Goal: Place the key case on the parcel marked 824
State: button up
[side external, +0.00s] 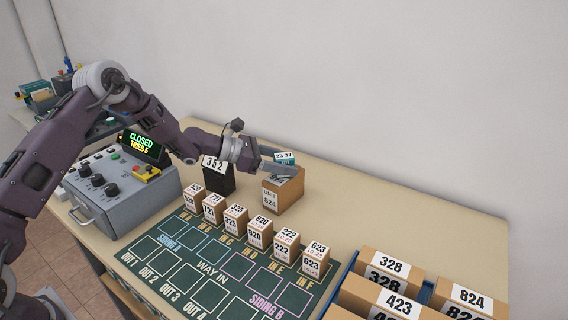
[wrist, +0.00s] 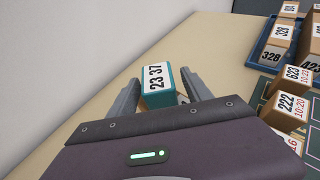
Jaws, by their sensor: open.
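The key case is a teal block (side external: 285,158) with a white label reading 23 37. It also shows in the wrist view (wrist: 158,84), between my two fingers. It appears to sit on top of the brown parcel marked 824 (side external: 284,197), but a finger hides the contact in the side view. The parcel stands on the table near the wall. My gripper (side external: 282,168) is open around the key case, with one finger on each side in the wrist view (wrist: 157,92). I cannot tell whether either finger touches it.
A black stand showing 352 (side external: 217,178) is left of the parcel. A row of small numbered boxes (side external: 260,234) stands along the green board (side external: 190,295) in front. A blue tray (side external: 343,276) with larger numbered parcels is at right. The table behind it is clear.

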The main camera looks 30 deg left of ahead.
jog(key=v, duration=1.2)
jog(key=s+d+r+m+g, duration=0.4)
jog(key=s+d+r+m, duration=0.5)
jog(key=d+r, duration=0.1)
jog(key=s+d+r+m+g+y, duration=0.1)
jog(key=s+d+r+m, duration=0.1)
jog(key=s+m, duration=0.35)
jog(key=s+d+r+m+g+y, duration=0.2)
jog(key=s+m, duration=0.1)
jog(key=s, duration=0.5)
jog(key=s+a+m+t+y, duration=0.1)
jog(key=s+a+m+y, duration=0.1)
jog(key=s, duration=0.3)
jog(key=s+a+m+t+y, duration=0.1)
jog(key=s+a+m+y, duration=0.1)
jog(key=s, duration=0.4)
jog(key=s+a+f+m+t+y, duration=0.1)
jog(key=s+a+m+y, duration=0.1)
jog(key=s+m, duration=0.3)
jog(key=shift+s+a+y, duration=0.2)
jog(key=shift+a+y, duration=0.1)
jog(key=shift+a, duration=0.45)
jog(key=shift+f+m, duration=0.1)
jog(key=shift+m, duration=0.15)
